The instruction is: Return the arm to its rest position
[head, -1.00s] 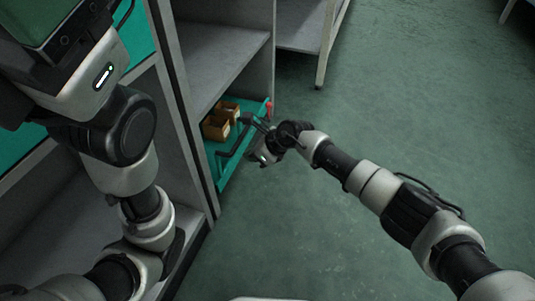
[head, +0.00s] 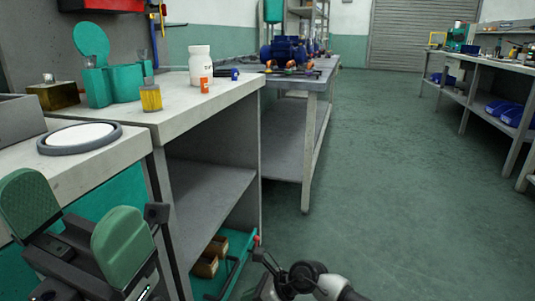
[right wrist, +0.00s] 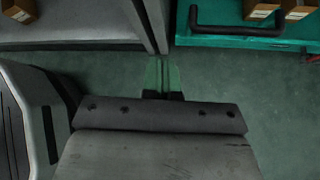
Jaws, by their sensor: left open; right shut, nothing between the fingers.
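My left gripper (head: 76,225) is at the lower left of the head view, its two green finger pads apart and nothing between them, in front of the bench. My right arm enters at the bottom of the head view, its wrist beside the teal tray (head: 238,240) on the low shelf. In the right wrist view the right gripper (right wrist: 162,75) has its pale green fingers together, with nothing held. The tray's dark handle (right wrist: 250,28) lies to the right of those fingers, apart from them in the picture.
Two cardboard boxes (head: 211,257) sit in the tray. A blue pump (head: 284,52) stands on the further table. Green floor (head: 400,190) is clear at right.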

